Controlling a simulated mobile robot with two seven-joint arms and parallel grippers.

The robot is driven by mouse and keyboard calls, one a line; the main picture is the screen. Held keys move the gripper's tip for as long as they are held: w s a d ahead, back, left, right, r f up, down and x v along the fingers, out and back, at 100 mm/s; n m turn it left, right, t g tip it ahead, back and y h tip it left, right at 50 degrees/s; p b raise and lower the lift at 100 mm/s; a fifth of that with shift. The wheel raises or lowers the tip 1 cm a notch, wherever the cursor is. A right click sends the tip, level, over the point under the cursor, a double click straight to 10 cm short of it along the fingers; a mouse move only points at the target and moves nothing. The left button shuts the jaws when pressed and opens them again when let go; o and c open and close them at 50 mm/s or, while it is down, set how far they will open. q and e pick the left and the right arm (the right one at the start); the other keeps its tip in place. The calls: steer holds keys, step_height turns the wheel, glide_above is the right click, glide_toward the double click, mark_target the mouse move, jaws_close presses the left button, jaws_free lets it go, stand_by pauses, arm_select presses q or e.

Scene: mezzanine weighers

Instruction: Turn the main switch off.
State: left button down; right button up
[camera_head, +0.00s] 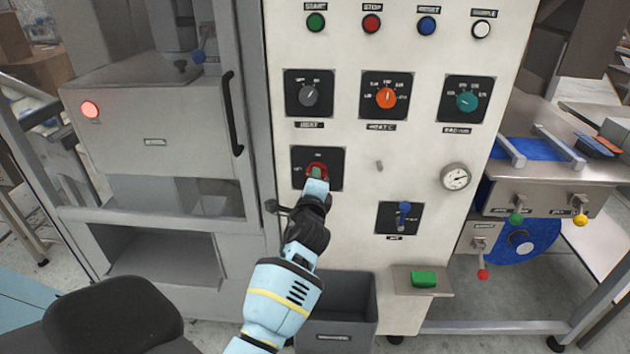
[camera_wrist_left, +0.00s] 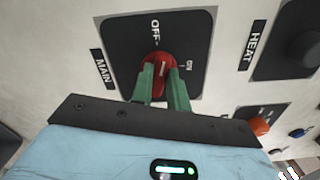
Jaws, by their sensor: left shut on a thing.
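The main switch is a red rotary knob (camera_head: 312,167) on a black square plate (camera_head: 335,158) on the white panel. In the left wrist view the red knob (camera_wrist_left: 157,65) sits on its black plate (camera_wrist_left: 120,45), with OFF printed above it and ON to its right. The MAIN label is beside the plate. My left gripper (camera_head: 317,174) reaches up to the switch from below. Its green fingers (camera_wrist_left: 163,85) are shut on the red knob, one on each side. The fingers hide part of the knob, and I cannot clearly tell where its mark points. My right gripper is out of view.
Above are a grey knob (camera_head: 309,95), an orange knob (camera_head: 386,97), a teal knob (camera_head: 466,100) and several push buttons. A blue-handled switch (camera_head: 404,212) and a gauge (camera_head: 456,177) are to the right. A dark bin (camera_head: 355,302) stands below; a black door handle (camera_head: 232,113) is left.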

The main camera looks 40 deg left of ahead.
arm_select(q)
steer(key=shift+f+n, duration=0.15)
steer(key=shift+n, duration=1.45)
steer(key=shift+n+b, duration=0.3)
steer(key=c, duration=1.4)
jaws_free()
steer(key=shift+o, duration=0.2)
steer(key=v, duration=0.8)
steer(key=shift+w, duration=0.1)
